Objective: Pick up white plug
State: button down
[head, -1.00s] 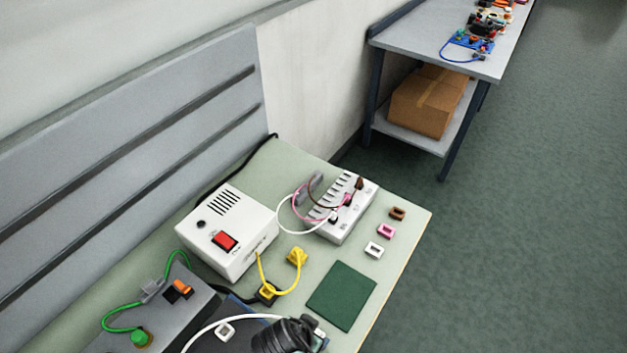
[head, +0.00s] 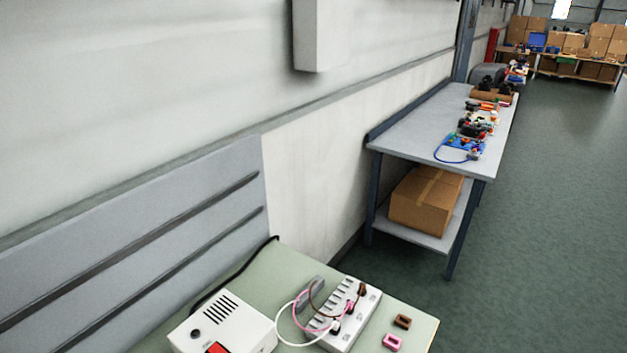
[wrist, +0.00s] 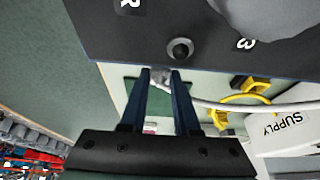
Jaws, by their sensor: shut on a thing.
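My gripper (wrist: 160,76) shows only in the wrist view, with two dark blue fingers close together. It is shut on a small light grey-white piece (wrist: 161,79) at its fingertips, which I take to be the white plug. The fingers hide much of it. A white cable (wrist: 215,106) runs from beside the fingertips to the right. The fingertips are beside a dark panel (wrist: 110,40) with a round socket (wrist: 180,50). I cannot tell whether the plug touches it. My gripper is outside the head view.
A white supply box (head: 222,325) and a white terminal block (head: 343,312) with pink, brown and white wires stand on the green bench. Yellow plugs (wrist: 248,85) lie near the cable. A grey table (head: 440,130) stands behind, with clear floor to the right.

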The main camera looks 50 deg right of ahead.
notch_tip(320, 180, up, 16)
jog(key=p, duration=0.5)
jog(key=shift+p, duration=0.4)
jog(key=w+a+f+b, duration=0.2)
jog(key=w+a+b, duration=0.2)
jog(key=w+a, duration=0.8)
jog(key=shift+w+a, duration=0.3)
jog(key=shift+w, duration=0.5)
jog(key=shift+r, duration=0.1)
jog(key=shift+f, duration=0.2)
